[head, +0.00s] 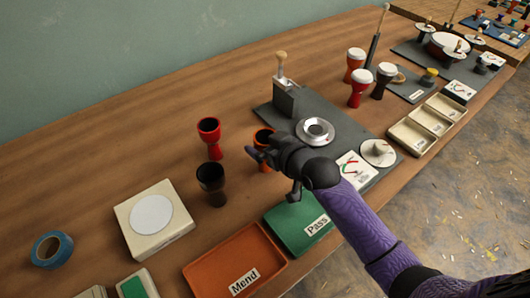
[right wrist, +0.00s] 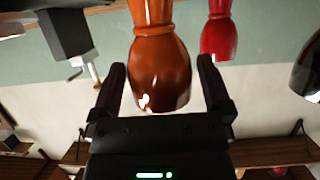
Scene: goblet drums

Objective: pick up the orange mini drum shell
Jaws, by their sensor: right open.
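The orange mini drum shell (head: 262,136) stands on the wooden table, its lower part hidden behind my right gripper in the head view. My right gripper (head: 270,172) is open beside it. In the right wrist view the glossy orange shell (right wrist: 160,65) shows between the spread fingers of the right gripper (right wrist: 160,85), with clear gaps to the fingers on either side. I cannot tell whether it touches the palm. My left gripper is not in view.
A red shell (head: 209,131) and a black shell (head: 211,181) stand left of the orange one. A grey tool station (head: 262,112) lies behind and right. The orange Mend tray (head: 215,275) and green Pass tray (head: 285,215) lie in front. The back-left table is clear.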

